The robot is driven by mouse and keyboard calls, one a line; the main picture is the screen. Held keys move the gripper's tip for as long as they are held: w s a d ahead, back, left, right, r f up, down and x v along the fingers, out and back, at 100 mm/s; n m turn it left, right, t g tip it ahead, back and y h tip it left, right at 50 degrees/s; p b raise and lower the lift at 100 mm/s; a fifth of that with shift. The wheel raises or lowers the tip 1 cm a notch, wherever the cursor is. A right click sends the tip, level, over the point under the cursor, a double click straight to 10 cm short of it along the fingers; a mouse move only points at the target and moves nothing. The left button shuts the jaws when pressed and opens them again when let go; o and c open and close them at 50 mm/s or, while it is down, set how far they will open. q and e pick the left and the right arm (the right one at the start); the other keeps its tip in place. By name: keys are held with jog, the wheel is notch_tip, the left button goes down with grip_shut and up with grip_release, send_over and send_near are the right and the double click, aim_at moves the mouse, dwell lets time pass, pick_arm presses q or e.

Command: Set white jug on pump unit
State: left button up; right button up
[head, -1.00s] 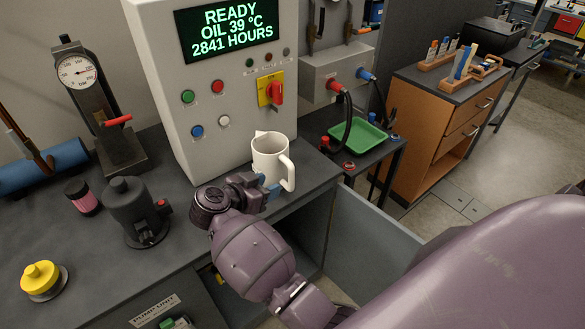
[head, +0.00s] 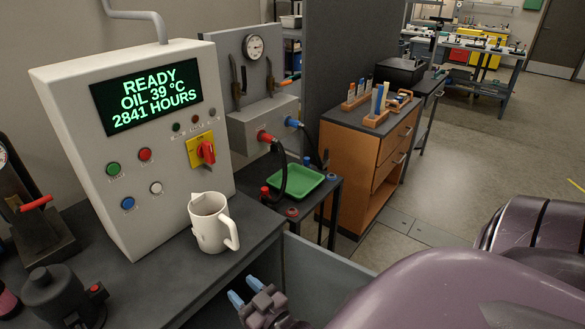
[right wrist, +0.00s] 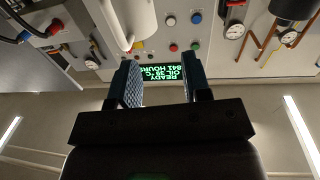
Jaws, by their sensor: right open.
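The white jug (head: 210,222) stands upright on the dark top of the pump unit (head: 165,284), near its right corner, in front of the grey control box. Its handle faces right. My right gripper (head: 244,293), with blue fingertips, is below and in front of the jug, apart from it, open and empty. In the right wrist view my open fingers (right wrist: 163,84) have nothing between them, and the white jug (right wrist: 113,22) shows beyond them at the top. My left gripper is not in view.
The control box (head: 138,150) with a lit display stands just behind the jug. A dark pump-like part (head: 62,297) sits left on the top. A lower side table with a green tray (head: 295,182) and an orange cabinet (head: 350,165) are to the right.

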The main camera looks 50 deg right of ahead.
jog(key=s+d+f+g, duration=0.3)
jog(key=s+f+g, duration=0.4)
jog(key=s+f, duration=0.2)
jog(key=shift+s+f+n, duration=0.25)
jog(key=shift+s+n, duration=0.15)
jog(key=shift+s, duration=0.85)
jog(key=shift+d, duration=0.1)
pick_arm(q)
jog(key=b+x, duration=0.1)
jog(key=b, duration=0.2)
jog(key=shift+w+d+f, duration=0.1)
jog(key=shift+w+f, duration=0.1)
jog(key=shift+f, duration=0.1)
pick_arm(e)
jog(key=shift+w+f, duration=0.55)
jog(key=shift+f, duration=0.15)
jog(key=shift+s, duration=0.1)
